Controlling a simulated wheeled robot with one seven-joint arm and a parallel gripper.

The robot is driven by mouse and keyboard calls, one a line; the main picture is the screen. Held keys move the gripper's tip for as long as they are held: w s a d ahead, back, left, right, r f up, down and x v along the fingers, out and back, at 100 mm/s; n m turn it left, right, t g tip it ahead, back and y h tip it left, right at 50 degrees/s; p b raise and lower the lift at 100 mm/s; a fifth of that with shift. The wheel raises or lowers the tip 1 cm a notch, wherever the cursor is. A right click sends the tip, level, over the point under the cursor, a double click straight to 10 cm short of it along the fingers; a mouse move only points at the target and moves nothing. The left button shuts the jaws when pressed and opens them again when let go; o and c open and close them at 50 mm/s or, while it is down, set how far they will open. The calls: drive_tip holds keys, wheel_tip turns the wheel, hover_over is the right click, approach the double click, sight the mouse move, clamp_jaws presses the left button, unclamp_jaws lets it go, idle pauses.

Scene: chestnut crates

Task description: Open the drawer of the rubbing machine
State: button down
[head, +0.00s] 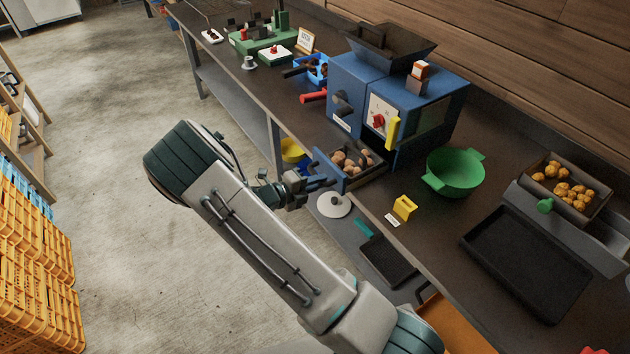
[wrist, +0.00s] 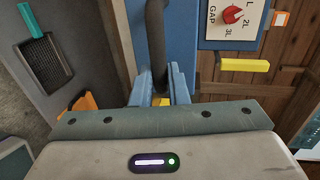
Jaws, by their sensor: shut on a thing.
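The rubbing machine (head: 345,95) is a blue box with a dark hopper, standing on the long counter. Its drawer (head: 331,170) has a blue front and stands pulled out at the lower front, with brown chestnuts (head: 352,160) showing inside. My gripper (head: 322,182) is at the outer side of the drawer front. In the wrist view, my gripper (wrist: 160,88) has its two blue fingers closed around the dark bar handle (wrist: 155,40), against the blue drawer front. The handle is mostly hidden by my gripper in the head view.
A green bowl (head: 455,173), a yellow block (head: 404,207) and a black tray (head: 525,262) stand right of the machine. A red handle (head: 313,96) sticks out at its left. A yellow lever (head: 393,134) is on its front. Open floor lies left of my arm.

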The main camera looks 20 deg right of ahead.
drive_tip(key=shift+s, duration=0.15)
drive_tip(key=c, duration=1.4)
unclamp_jaws()
drive_tip(key=shift+a, duration=0.15)
drive_tip(key=b+v, duration=0.1)
drive_tip(key=v, duration=1.2)
drive_tip(key=shift+a+b, duration=0.25)
drive_tip(key=shift+b, duration=0.05)
drive_tip(key=shift+d+r, duration=0.1)
drive_tip(key=shift+r, duration=0.05)
